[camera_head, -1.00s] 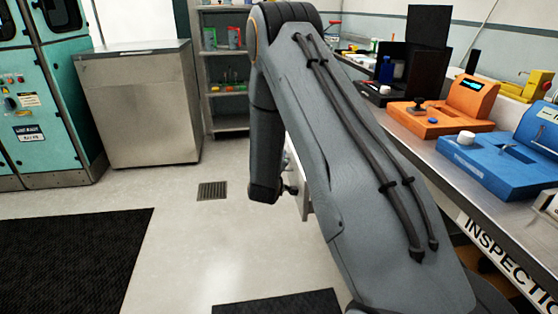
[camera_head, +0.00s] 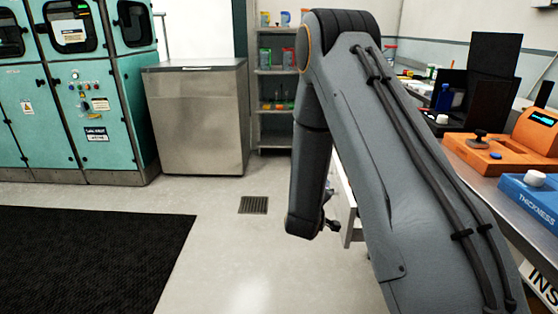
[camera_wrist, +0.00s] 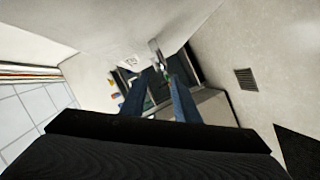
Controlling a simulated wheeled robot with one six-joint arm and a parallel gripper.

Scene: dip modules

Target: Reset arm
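My arm (camera_head: 400,180) rises across the right half of the head view and folds down at the elbow. In the head view the gripper is mostly hidden behind the forearm, with only a small dark part showing low beside it. In the wrist view my gripper (camera_wrist: 158,90) shows two blue-grey fingers set apart. No held object can be made out between them.
A bench at the right carries an orange device (camera_head: 500,150), a blue device (camera_head: 535,195) and a black box (camera_head: 485,90). A steel cabinet (camera_head: 197,115), shelves (camera_head: 272,100) and teal machine (camera_head: 85,100) stand behind. Floor left of my arm is clear, with a dark mat (camera_head: 85,255).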

